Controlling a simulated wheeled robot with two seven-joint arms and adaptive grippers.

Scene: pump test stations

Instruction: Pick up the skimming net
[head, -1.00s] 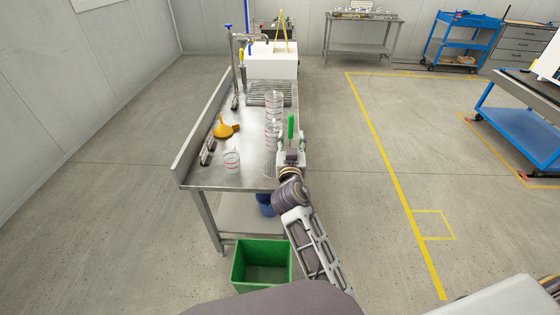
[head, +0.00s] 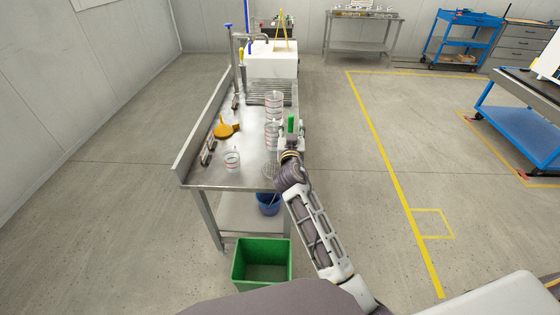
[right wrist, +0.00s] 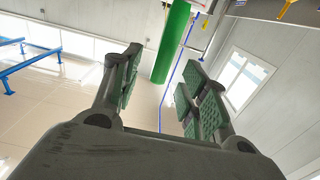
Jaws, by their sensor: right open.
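The skimming net shows as a green handle (head: 291,123) at the right edge of the steel bench. My right gripper (head: 290,142) is just in front of it and hides its lower part. In the right wrist view the green handle (right wrist: 171,42) stands beyond the fingertips, in line with the gap between the open fingers (right wrist: 158,85). The fingers look apart from it, with nothing held. The net's mesh end cannot be made out clearly. My left gripper is not in view.
The steel bench (head: 210,178) holds clear measuring beakers (head: 232,161), an orange funnel (head: 223,130) and a white basin (head: 272,64) at the far end. A blue bucket (head: 268,206) is under the bench. A green bin (head: 262,263) stands on the floor in front.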

